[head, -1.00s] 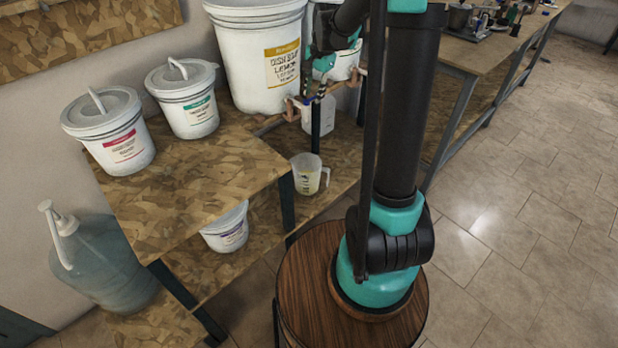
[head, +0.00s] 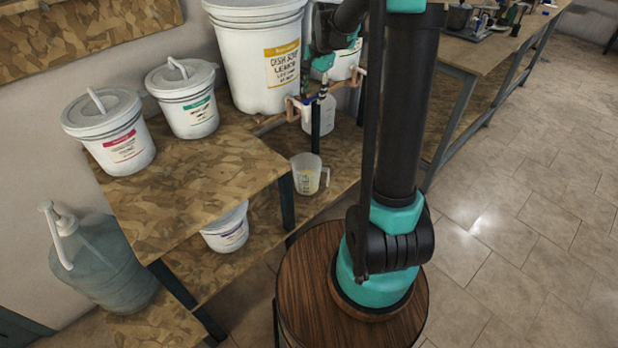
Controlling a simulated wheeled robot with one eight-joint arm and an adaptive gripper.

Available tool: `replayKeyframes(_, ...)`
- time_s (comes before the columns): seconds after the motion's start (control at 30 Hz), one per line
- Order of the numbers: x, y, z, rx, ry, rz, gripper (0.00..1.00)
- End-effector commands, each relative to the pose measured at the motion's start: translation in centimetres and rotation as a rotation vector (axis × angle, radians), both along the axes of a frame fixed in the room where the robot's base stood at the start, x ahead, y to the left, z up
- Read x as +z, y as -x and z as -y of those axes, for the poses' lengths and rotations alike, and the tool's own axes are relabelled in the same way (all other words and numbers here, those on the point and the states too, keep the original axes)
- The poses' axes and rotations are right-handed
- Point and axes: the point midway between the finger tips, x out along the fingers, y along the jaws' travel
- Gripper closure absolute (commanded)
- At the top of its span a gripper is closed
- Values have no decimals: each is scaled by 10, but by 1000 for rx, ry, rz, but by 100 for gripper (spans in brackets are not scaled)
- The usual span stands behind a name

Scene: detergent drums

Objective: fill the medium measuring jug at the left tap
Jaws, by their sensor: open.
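A clear measuring jug (head: 306,178) with dark markings and a handle at its right stands upright on the lower shelf. Its lower part looks yellowish, as if it holds some liquid. The left tap (head: 292,110) is on the copper-coloured pipework above the jug, under the big drum labelled dish soap lemon (head: 265,58). My gripper (head: 322,84) is open and points down at the taps, just right of the left tap. Its fingertips are small and partly hidden, so I cannot tell whether they touch it. No stream from the tap can be made out.
Two lidded white tubs (head: 108,130) (head: 184,98) stand on the upper shelf (head: 205,175) at the left. Another tub (head: 228,230) and a whitish container (head: 318,116) are on the lower level. A pump bottle (head: 95,260) stands at the lower left.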

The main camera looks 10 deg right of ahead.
Motion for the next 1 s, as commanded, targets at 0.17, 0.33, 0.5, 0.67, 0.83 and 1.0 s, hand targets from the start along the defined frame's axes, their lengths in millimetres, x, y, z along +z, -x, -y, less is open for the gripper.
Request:
replayKeyframes(0.17,7,1,1,0,0,0,49)
replayKeyframes(0.33,16,2,2,0,0,0,49)
replayKeyframes(0.5,26,2,3,0,0,0,49)
replayKeyframes(0.67,34,4,3,0,0,0,49)
replayKeyframes(0.83,42,4,4,0,0,0,49)
replayKeyframes(1.0,44,4,4,0,0,0,49)
